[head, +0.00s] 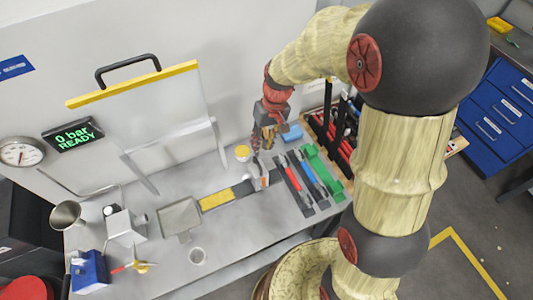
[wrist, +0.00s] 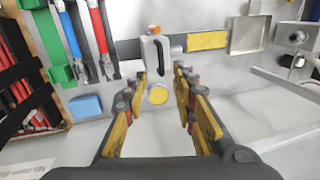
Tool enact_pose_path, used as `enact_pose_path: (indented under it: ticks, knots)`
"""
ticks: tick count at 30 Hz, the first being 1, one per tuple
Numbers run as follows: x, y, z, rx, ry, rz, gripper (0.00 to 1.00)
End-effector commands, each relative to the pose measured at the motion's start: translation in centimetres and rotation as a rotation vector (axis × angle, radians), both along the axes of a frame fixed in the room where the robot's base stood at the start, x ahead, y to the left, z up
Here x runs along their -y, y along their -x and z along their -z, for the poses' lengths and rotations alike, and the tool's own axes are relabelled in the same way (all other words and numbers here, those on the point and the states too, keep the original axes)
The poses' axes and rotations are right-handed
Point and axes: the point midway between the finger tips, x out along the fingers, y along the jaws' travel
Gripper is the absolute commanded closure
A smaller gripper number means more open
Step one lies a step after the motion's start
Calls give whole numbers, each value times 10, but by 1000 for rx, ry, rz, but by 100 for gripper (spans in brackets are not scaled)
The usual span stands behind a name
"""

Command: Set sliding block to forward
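The sliding block appears to be the pale grey, handle-like piece with an orange spot (head: 258,176) on a dark and yellow track (head: 215,199) on the bench. In the wrist view the block (wrist: 155,50) stands upright just beyond my fingertips, with its orange spot on top. The track's yellow part (wrist: 208,40) lies to its right. My gripper (wrist: 160,76) is open and empty, with the block ahead of the gap between its fingers. In the head view my gripper (head: 262,143) hangs above the bench behind the block; its fingertips are partly hard to make out.
A round yellow-topped piece (wrist: 158,95) lies between my fingers in the wrist view. Red, blue and green tools (head: 308,175) lie right of the track in the head view. A metal tray (head: 180,217) is at its left. A clear guard with a yellow edge (head: 135,83) stands behind.

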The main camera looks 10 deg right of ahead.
Motion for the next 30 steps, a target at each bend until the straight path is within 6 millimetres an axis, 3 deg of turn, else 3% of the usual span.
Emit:
enact_pose_path:
  ticks: [7,21,30]
  knots:
    - [-3,1,10,10,-4,-40,73]
    - [-14,3,71,11,-4,-38,73]
    - [-15,3,77,12,-3,-38,73]
